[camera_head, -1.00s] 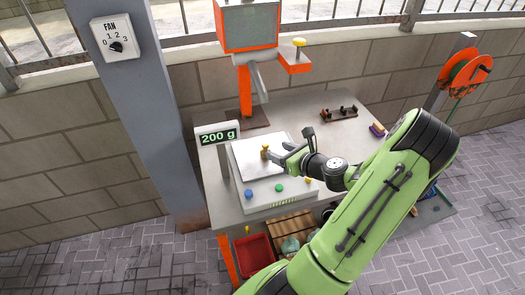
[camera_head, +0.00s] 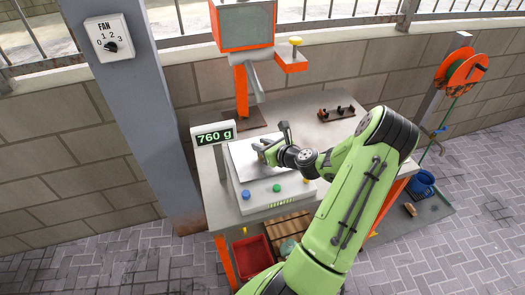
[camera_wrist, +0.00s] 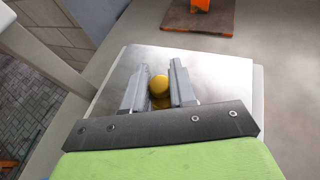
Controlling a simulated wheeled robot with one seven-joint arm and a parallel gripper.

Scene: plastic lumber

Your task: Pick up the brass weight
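The brass weight (camera_wrist: 159,87) stands on the scale's metal plate (camera_wrist: 215,70), its round yellow knob between my two fingers in the wrist view. My gripper (camera_wrist: 160,80) is low over the plate with one finger on each side of the weight. The fingers look open, with a narrow gap beside the knob; contact is hard to tell. In the head view my gripper (camera_head: 265,149) hides the weight. The scale (camera_head: 275,203) has blue and green buttons, and its display (camera_head: 214,136) reads 760 g.
An orange stand (camera_head: 241,92) rises behind the scale, with a yellow-topped item (camera_head: 295,42) on its side shelf. A dark rack (camera_head: 336,113) lies at the back right of the table. A red bin (camera_head: 253,254) is below. A grey post (camera_head: 135,110) stands left.

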